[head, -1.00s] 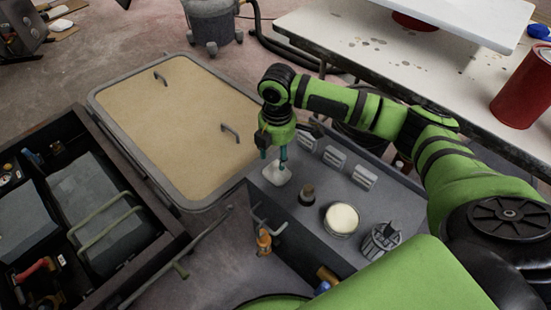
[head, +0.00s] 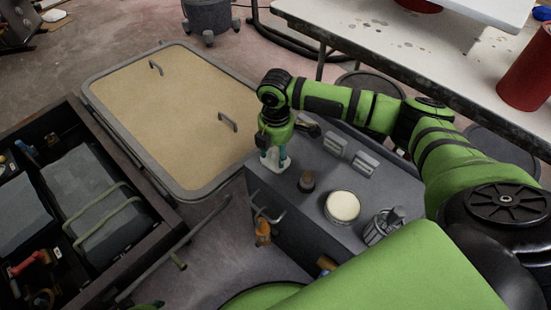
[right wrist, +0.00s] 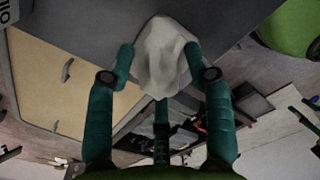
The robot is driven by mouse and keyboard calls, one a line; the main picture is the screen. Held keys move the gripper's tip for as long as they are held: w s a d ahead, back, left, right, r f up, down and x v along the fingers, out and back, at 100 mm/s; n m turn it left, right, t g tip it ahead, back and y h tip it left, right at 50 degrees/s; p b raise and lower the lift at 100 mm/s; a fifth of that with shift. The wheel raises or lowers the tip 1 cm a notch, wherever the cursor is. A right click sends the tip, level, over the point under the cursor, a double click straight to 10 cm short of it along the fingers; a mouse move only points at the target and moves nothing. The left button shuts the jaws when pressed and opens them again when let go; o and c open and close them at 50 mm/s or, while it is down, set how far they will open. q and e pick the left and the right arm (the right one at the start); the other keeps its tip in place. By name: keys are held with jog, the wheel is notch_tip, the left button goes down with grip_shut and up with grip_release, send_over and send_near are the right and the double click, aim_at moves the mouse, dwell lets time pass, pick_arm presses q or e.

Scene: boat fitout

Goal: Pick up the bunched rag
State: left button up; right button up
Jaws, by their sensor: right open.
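The bunched rag (head: 270,165) is a small whitish lump at the left end of the grey cabinet top (head: 290,203). In the right wrist view it shows larger, as a pale, folded, peaked bundle (right wrist: 163,62). My right gripper (head: 274,156) points down at it, open. In the right wrist view its teal fingers (right wrist: 160,72) stand on either side of the rag, very close to it; I cannot tell whether they touch. In the head view the fingers partly hide the rag. My left gripper is not in view.
On the cabinet top stand a dark-capped bottle (head: 307,181), a round cream-topped tin (head: 342,206), a grey slotted holder (head: 383,226) and grey blocks (head: 364,163). A tan panel (head: 165,115) lies left of it. A white-topped table (head: 400,50) stands behind.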

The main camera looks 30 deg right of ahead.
aim_at(276, 149)
grip_shut()
jog(key=shift+r, duration=0.1)
jog(key=shift+r, duration=0.2)
notch_tip(276, 149, up, 4)
jog(key=shift+f+p, duration=0.15)
jog(key=shift+p, duration=0.7)
jog(key=s+r+p, duration=0.1)
jog(key=s+r, duration=0.1)
jog(key=s, duration=0.1)
jog(key=s+d+r+p, duration=0.1)
jog(key=s+r, duration=0.1)
jog(key=s, duration=0.2)
jog(key=s+d+r+p, duration=0.1)
jog(key=s+r, duration=0.1)
jog(key=s, duration=0.1)
jog(key=shift+s+d, duration=0.15)
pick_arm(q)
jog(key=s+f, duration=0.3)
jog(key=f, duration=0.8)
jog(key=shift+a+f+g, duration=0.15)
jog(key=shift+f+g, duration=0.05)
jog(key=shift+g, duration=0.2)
pick_arm(e)
jog(key=shift+s+d+r, duration=0.1)
jog(key=shift+s+r, duration=0.25)
jog(key=shift+s, duration=0.2)
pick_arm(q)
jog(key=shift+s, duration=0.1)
